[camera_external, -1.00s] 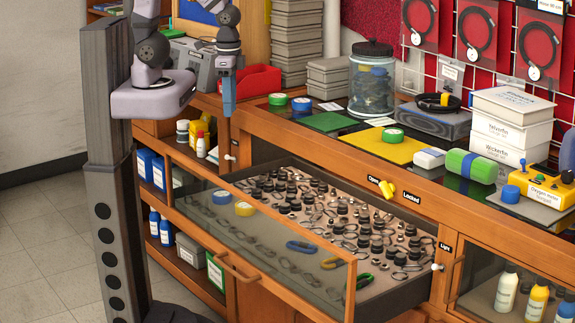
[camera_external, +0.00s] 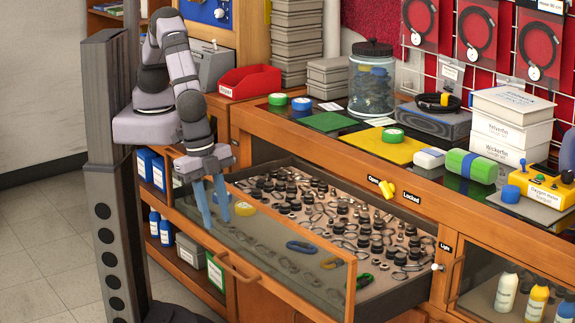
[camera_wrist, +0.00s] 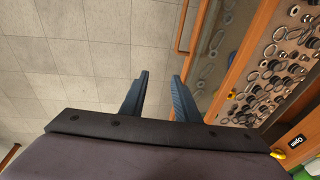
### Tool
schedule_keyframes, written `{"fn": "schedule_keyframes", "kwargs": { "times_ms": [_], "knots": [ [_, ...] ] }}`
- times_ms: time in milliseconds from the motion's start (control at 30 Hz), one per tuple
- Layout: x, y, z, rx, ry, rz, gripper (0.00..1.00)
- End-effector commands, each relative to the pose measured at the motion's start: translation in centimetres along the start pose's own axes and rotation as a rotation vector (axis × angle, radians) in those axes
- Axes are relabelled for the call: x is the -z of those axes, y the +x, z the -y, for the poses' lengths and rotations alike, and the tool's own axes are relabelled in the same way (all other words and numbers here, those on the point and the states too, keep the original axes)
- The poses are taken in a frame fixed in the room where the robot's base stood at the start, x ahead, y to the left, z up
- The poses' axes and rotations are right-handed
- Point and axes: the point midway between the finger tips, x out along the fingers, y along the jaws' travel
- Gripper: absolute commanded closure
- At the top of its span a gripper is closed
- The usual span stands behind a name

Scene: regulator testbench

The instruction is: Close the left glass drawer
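The left glass drawer (camera_external: 300,257) is pulled out of the wooden bench, with a wood-framed glass front and a wooden handle (camera_external: 236,268). Many small metal and black parts lie inside it. My gripper (camera_external: 214,218) points down in front of the left part of the glass front, its two blue fingers apart with nothing between them. In the wrist view the fingers (camera_wrist: 157,98) are spread over the floor, and the drawer's handle (camera_wrist: 186,27) and glass front lie just to their right. I cannot tell whether a finger touches the glass.
The bench top holds a glass jar (camera_external: 371,80), white boxes (camera_external: 510,128), tape rolls and a yellow meter (camera_external: 540,186). A yellow knob (camera_external: 387,190) sits on the front edge above the drawer. Open shelves with bottles (camera_external: 160,230) lie left. The floor in front is clear.

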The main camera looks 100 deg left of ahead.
Motion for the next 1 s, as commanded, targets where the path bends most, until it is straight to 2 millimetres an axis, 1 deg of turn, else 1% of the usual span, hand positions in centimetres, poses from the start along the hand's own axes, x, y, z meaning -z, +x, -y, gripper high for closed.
{"fn": "schedule_keyframes", "kwargs": {
  "times_ms": [33,67,100,200,300,400,467,667,767,1000],
  "knots": [
    [-0.6,1.8,-1.2,0.008,0.022,0.012,0.71],
    [-0.9,2.6,-1.6,0.014,0.027,0.019,0.71],
    [-1.9,4.2,-1.2,0.027,0.028,0.042,0.71],
    [-3.8,6.5,0.4,0.054,0.02,0.087,0.71],
    [-5.5,8.1,1.8,0.07,0.011,0.122,0.71],
    [-6.7,9.1,2.9,0.083,0.004,0.148,0.71],
    [-7.2,9.5,3.2,0.086,0.003,0.157,0.71],
    [-7.4,9.8,3.4,0.088,0.001,0.162,0.71],
    [-7.5,10.4,3.5,0.088,0.001,0.162,0.71],
    [-8.0,13.2,3.8,0.088,0.002,0.164,0.71]
  ]
}}
